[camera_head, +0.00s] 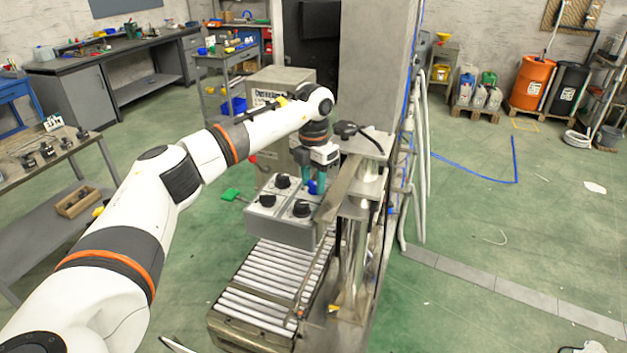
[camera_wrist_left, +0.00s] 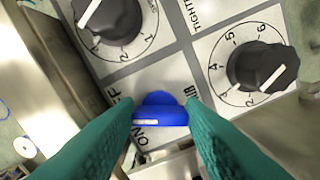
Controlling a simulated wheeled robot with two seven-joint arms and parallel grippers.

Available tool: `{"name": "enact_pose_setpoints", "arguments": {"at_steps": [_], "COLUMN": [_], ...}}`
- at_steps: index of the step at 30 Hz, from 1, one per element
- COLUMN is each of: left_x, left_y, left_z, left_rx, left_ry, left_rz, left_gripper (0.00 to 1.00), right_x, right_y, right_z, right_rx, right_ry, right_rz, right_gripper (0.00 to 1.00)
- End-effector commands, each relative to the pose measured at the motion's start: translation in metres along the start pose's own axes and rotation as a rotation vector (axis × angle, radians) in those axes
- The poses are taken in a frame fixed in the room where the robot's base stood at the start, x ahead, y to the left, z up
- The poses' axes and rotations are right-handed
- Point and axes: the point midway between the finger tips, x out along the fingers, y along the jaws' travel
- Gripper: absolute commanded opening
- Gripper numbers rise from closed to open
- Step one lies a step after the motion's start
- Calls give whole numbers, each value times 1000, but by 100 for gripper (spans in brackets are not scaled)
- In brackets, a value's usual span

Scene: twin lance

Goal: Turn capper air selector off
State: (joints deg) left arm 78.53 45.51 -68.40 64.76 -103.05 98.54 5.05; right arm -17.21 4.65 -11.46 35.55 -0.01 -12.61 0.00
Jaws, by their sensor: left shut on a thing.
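The air selector is a blue knob (camera_wrist_left: 160,110) on a panel with an ON label and a partly covered label ending in F beside it. A short white mark shows on the knob's near side; which label it points to I cannot tell. My left gripper (camera_wrist_left: 160,120) has its teal fingers on either side of the knob, shut on it. In the head view the left gripper (camera_head: 317,180) reaches down to the far corner of the grey control box (camera_head: 283,231), and a bit of blue shows by the fingers. My right gripper is not in view.
Black dials with white pointers (camera_wrist_left: 108,20) (camera_wrist_left: 262,68) sit close to the knob. A steel column (camera_head: 372,80) and bracket stand just right of the box. A roller conveyor (camera_head: 265,295) lies below. Green floor is open to the right.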

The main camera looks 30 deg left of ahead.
Motion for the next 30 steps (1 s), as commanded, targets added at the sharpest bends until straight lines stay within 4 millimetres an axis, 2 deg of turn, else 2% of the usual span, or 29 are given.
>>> {"name": "enact_pose_setpoints", "arguments": {"at_steps": [9,23,24,27,30], "left_x": [-2,-2,-2,-2,-1], "left_y": [-1,-1,-1,-1,-1], "left_z": [-1,-1,-1,-1,0], "left_rx": [89,100,100,99,99], "left_ry": [4,5,5,4,3], "left_rz": [0,-1,-1,-1,-1], "left_gripper": [14,14,43,58,58], "right_x": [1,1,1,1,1], "right_y": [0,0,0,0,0], "right_z": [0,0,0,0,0], "right_rx": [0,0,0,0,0], "right_ry": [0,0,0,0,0], "right_rz": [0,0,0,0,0], "right_gripper": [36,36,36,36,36]}}
